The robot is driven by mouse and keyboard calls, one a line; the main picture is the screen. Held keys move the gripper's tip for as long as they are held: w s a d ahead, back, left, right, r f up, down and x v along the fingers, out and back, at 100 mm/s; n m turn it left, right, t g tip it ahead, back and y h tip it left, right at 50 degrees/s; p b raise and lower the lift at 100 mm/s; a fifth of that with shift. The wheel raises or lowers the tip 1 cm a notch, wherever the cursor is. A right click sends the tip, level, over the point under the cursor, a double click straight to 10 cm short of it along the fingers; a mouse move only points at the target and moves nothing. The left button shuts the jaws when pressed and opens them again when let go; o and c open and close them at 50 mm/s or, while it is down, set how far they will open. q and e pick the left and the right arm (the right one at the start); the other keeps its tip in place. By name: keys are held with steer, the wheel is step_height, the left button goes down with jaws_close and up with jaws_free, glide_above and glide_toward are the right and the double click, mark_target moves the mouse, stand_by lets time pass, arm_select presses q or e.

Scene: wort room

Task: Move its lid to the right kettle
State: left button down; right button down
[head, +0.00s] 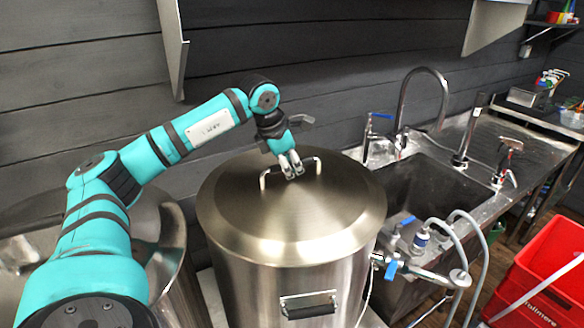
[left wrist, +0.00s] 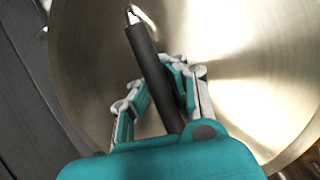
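The round steel lid (head: 240,215) lies level on top of the right kettle (head: 255,290), covering its mouth. Its arched handle, with a dark grip, stands up at the middle. My left gripper (head: 291,165) is at this handle from above. In the left wrist view the handle (left wrist: 145,55) runs between the two fingers (left wrist: 160,92), which close in on both sides of the grip. The lid (left wrist: 225,40) fills most of that view. The left kettle (head: 175,285) is at the lower left, partly hidden behind my left arm. My right gripper is not in view.
A sink (head: 430,190) with a tall tap stands right of the kettle. A valve with a blue handle (head: 391,269) and hoses sticks out from the kettle's right side. A red crate (head: 550,265) is at the far right. The dark plank wall is close behind.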

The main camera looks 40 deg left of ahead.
arm_select(q)
steer(key=c, duration=1.4)
jaws_free()
steer(key=shift+r, duration=0.15)
steer(key=shift+f, duration=0.2)
steer(key=v, duration=1.2)
steer(key=shift+r, duration=0.15)
